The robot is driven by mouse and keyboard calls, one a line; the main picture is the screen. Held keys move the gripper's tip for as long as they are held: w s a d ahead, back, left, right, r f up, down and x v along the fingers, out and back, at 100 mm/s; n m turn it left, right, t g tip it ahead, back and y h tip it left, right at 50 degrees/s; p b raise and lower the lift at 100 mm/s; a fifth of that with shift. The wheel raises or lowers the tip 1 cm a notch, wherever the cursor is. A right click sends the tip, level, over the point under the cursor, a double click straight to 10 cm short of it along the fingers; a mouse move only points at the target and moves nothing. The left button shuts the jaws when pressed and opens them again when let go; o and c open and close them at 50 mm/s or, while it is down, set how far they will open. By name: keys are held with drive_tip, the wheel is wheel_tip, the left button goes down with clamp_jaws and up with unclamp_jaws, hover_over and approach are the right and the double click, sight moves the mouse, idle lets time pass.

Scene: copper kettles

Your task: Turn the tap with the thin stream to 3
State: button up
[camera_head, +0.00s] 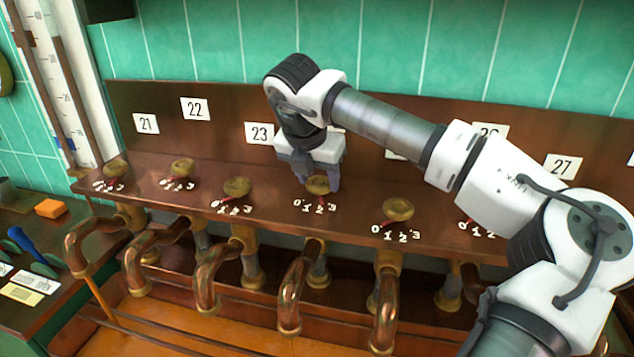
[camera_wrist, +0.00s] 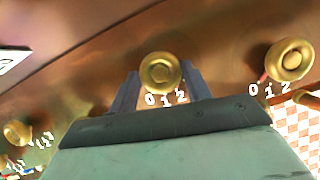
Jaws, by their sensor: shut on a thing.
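My gripper (camera_head: 320,180) is lowered over a brass tap knob (camera_head: 316,189), the one right of the tap under plate 23. In the wrist view its two fingers (camera_wrist: 160,88) stand on either side of the round knob (camera_wrist: 160,70) and are shut on it. White digits 0, 1 and 2 show beside this knob; the 3 is hidden by a finger in the wrist view. A small red pointer shows by the digits, but its exact reading is unclear. A copper spout (camera_head: 291,295) bends down below this tap. I cannot make out a stream from it.
More brass knobs with digits stand along the wooden shelf, including a left neighbour (camera_head: 237,187) and a right neighbour (camera_head: 397,209). Number plates 21 (camera_head: 146,124), 22 (camera_head: 195,108) and 23 (camera_head: 259,133) are on the backboard (camera_head: 230,103). My arm hides some plates.

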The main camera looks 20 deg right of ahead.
drive_tip(key=shift+s+d+n+t+y+b, duration=0.1)
drive_tip(key=shift+n+t+y+b, duration=0.2)
drive_tip(key=shift+n+b, duration=0.65)
drive_tip(key=shift+d+n+t+y+b, duration=0.15)
drive_tip(key=shift+n+y+b, duration=0.35)
drive_tip(key=shift+n, duration=0.75)
drive_tip(key=shift+a, duration=0.1)
drive_tip(key=o, duration=1)
drive_tip(key=shift+r, duration=0.1)
